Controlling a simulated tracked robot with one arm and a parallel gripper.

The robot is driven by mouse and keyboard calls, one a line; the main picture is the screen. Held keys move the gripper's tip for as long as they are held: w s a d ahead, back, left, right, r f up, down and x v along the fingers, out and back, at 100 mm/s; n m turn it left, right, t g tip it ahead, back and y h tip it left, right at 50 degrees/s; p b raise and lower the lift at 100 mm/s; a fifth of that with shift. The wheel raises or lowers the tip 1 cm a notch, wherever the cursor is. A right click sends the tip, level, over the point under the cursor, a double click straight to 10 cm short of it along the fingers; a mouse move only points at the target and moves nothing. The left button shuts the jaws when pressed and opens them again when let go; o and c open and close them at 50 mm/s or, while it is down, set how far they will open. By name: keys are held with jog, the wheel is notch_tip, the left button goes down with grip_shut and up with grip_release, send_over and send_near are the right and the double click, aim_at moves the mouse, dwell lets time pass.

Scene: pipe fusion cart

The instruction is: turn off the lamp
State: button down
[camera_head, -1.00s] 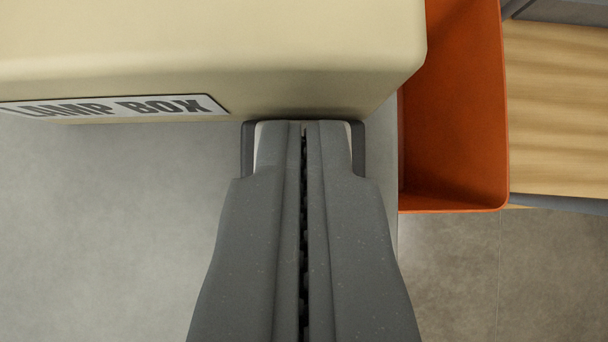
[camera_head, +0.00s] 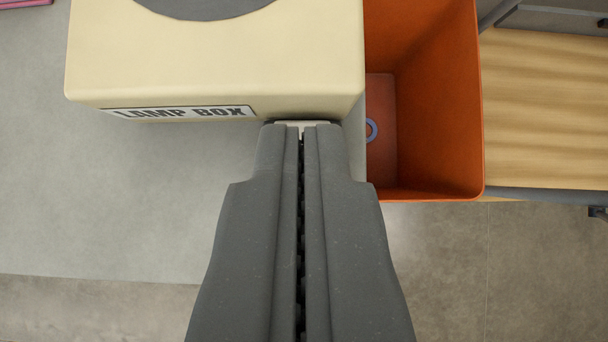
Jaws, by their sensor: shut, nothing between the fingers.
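The lamp box (camera_head: 215,65) is a cream box with a label (camera_head: 180,112) reading "LAMP BOX" on its front face. A dark grey round part (camera_head: 205,8) shows on its top, cut off by the picture's upper edge. A small pale piece with a dark edge (camera_head: 303,125), perhaps the switch, shows at the box's front right, just beyond my fingertips and mostly hidden by them. My gripper (camera_head: 301,135) is shut and empty, its tips right at this piece. I cannot tell whether they touch it. No lamp light shows.
An orange bin (camera_head: 430,110) stands close to the right of the box, with a blue-grey ring (camera_head: 371,130) inside. A wooden surface (camera_head: 545,110) lies farther right. The grey surface (camera_head: 120,210) left of my gripper is clear. A pink item (camera_head: 22,3) is at the upper left corner.

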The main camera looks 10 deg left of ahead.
jog(key=v, duration=0.6)
jog(key=shift+r, duration=0.35)
jog(key=s+d+r+m+t, duration=0.1)
jog(key=s+d+r, duration=0.4)
jog(key=r, duration=0.8)
jog(key=s+d+r+m+t+h, duration=0.1)
jog(key=s+d+r+t, duration=0.3)
jog(key=s+r, duration=0.7)
jog(key=s+d+r+m+t+h, duration=0.1)
jog(key=s+d+r+t, duration=0.1)
jog(key=s+d+r, duration=0.3)
jog(key=s+r, duration=0.4)
jog(key=r, duration=0.7)
jog(key=shift+d+m+t, duration=0.3)
jog(key=shift+d+t, duration=0.05)
jog(key=shift+t, duration=0.05)
